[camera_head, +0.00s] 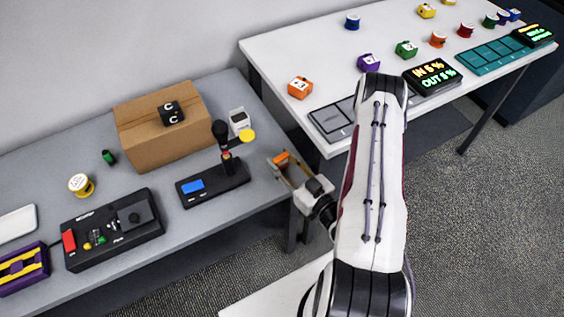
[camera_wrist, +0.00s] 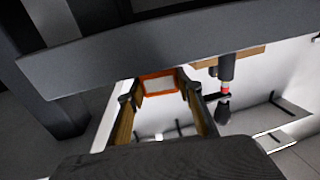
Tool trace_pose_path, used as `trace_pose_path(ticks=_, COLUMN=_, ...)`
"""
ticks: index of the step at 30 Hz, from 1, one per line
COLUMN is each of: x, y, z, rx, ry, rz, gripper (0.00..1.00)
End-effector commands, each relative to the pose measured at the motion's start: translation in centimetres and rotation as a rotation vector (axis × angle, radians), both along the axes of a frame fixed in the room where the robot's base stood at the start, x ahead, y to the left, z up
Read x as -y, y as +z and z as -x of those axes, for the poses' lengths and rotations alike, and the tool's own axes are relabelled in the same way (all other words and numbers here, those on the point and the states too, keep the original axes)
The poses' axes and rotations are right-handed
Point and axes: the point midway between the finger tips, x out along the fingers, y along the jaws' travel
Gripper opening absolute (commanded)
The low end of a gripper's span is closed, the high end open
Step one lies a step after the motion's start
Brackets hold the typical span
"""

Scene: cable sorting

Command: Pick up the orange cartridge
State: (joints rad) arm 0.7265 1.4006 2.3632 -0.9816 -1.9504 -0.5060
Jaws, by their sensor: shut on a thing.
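An orange cartridge (camera_head: 281,158) is between the fingertips of my gripper (camera_head: 284,163), which is shut on it. My gripper is beside the right end of the grey table, with the floor showing around it. In the wrist view the cartridge (camera_wrist: 159,84) shows as an orange rim around a pale face, between the two finger ends; the fingers hide its sides. Another orange cartridge (camera_head: 299,88) sits on the white table's near left corner, apart from my gripper. A further orange one (camera_head: 438,40) stands farther back there.
A black device with a blue screen and upright black handle (camera_head: 212,185) stands left of my gripper. A cardboard box (camera_head: 150,145) is behind it. The white table (camera_head: 300,45) holds several coloured cartridges, a grey tray (camera_head: 330,122), a teal tray (camera_head: 490,55) and lit displays.

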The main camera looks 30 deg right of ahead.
Motion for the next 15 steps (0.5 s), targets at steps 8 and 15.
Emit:
trace_pose_path(ticks=8, x=0.0, y=2.6, z=0.0, rx=0.001, ry=0.0, rz=0.001, gripper=0.17)
trace_pose_path(ticks=15, x=0.0, y=5.3, z=0.0, rx=0.001, ry=0.0, rz=0.002, gripper=0.17)
